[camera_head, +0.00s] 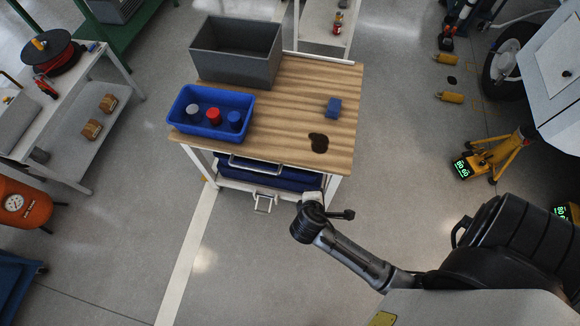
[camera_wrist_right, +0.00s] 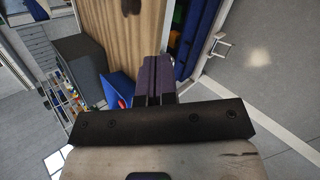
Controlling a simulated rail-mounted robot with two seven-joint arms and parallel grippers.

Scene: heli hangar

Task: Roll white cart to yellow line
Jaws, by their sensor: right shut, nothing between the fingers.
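The white cart (camera_head: 335,188) has a wood top (camera_head: 285,110), a white frame and blue drawers below. A metal handle (camera_head: 255,165) runs along its near side. My right arm reaches in from the lower right, its wrist by the cart's near right corner. In the wrist view my right gripper (camera_wrist_right: 154,66) is shut and empty beside the wood top's edge. Whether its fingers touch the cart I cannot tell. A pale floor line (camera_head: 188,255) runs from the cart's near left leg toward me. It looks whitish; no clearly yellow line shows. My left gripper is not in view.
A shelf table (camera_head: 65,160) stands left. Floor in front is clear.

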